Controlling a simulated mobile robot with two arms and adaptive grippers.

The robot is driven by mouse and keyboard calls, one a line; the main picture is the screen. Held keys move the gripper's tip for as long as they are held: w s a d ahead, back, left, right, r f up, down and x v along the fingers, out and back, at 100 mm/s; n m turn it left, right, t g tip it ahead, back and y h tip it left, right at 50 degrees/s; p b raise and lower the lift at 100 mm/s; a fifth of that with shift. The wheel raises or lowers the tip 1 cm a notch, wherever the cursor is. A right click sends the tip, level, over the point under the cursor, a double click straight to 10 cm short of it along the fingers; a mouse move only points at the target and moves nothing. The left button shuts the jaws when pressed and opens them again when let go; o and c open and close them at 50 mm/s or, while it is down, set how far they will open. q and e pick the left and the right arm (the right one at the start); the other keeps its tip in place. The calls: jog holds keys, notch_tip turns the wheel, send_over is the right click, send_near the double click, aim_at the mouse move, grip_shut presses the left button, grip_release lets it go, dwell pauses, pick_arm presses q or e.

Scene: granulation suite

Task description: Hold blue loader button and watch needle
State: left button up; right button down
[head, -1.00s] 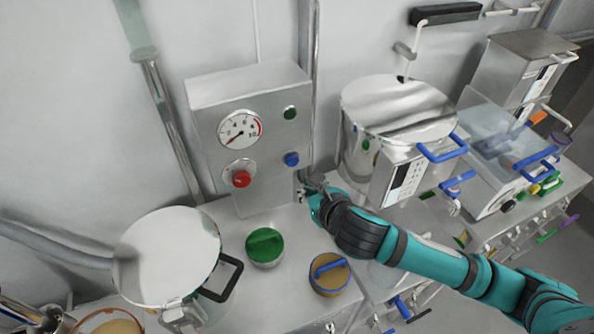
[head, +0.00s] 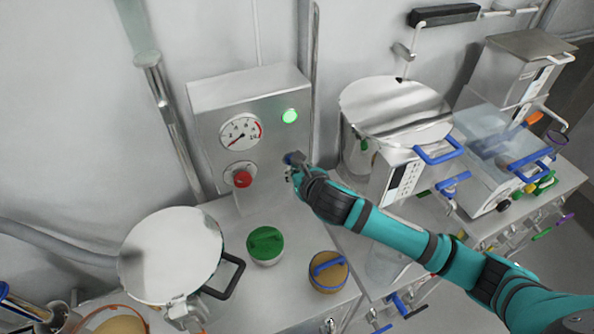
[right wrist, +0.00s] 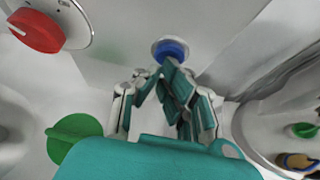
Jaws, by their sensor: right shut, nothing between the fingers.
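The blue button (head: 288,157) is on the front of a steel control box (head: 210,122), partly covered by my right gripper (head: 294,166). In the right wrist view the shut, empty fingers (right wrist: 163,70) reach up to the blue button (right wrist: 171,48) and appear to touch it. How far it is pressed cannot be told. The round white gauge (head: 241,132) is left of the button, with its thin needle pointing to the lower left, near the low end. A green lamp (head: 289,115) above the button is lit. My left gripper is not in view.
A red knob (head: 242,178) sits below the gauge. A green-lidded container (head: 265,244) and a tan lid with a blue handle (head: 328,270) stand on the counter below. A large steel pot (head: 395,110) stands close right of my arm.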

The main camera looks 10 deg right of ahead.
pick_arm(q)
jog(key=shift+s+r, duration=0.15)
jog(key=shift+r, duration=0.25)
pick_arm(e)
jog(key=shift+w+r, duration=0.35)
jog(key=shift+w, duration=0.05)
jog(key=shift+w+a+r, duration=0.15)
jog(key=shift+r, duration=0.05)
dwell(0.3)
jog(key=shift+f, duration=0.15)
dwell(1.5)
